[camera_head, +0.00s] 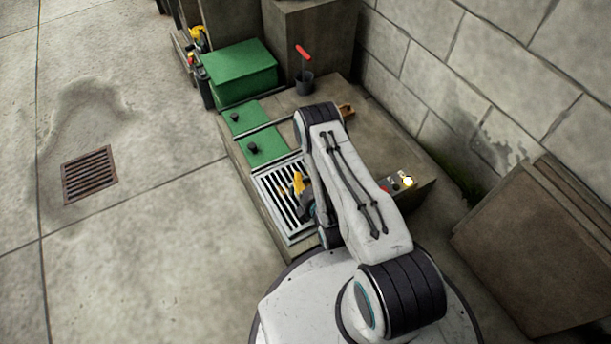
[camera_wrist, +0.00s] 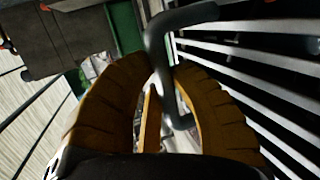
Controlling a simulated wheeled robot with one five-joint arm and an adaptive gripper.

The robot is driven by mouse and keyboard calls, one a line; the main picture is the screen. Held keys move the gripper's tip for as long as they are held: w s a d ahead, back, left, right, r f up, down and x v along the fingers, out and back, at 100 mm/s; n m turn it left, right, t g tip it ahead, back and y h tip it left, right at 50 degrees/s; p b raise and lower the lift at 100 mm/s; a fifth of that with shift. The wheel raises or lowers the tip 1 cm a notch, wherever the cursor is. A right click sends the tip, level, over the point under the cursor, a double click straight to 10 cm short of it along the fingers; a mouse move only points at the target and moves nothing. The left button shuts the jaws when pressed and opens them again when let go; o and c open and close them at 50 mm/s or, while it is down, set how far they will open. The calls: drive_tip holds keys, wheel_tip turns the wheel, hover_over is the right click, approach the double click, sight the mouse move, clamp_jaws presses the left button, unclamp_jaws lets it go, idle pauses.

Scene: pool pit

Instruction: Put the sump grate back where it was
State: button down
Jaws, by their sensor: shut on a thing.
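The sump grate is a pale metal frame of parallel bars (camera_head: 272,190) at the near left end of the low concrete block. My gripper (camera_head: 300,187) is over it, partly hidden by my arm. In the wrist view, the orange-brown fingers (camera_wrist: 163,80) are shut on a dark grey bent handle (camera_wrist: 158,42), beside the grate's bars (camera_wrist: 255,97). I cannot tell whether the grate sits flush or is raised. The right part of the grate is hidden by my arm in the head view.
Green panels with black knobs (camera_head: 267,147) lie beyond the grate. A green box (camera_head: 240,70) and a dark cup with a red-handled tool (camera_head: 304,82) stand farther back. A rusty floor drain (camera_head: 89,174) is at left amid clear floor. A block wall (camera_head: 490,80) bounds the right.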

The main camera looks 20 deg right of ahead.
drive_tip(key=c, duration=1.1)
unclamp_jaws()
drive_tip(key=shift+o, duration=0.2)
drive_tip(key=shift+f, duration=0.1)
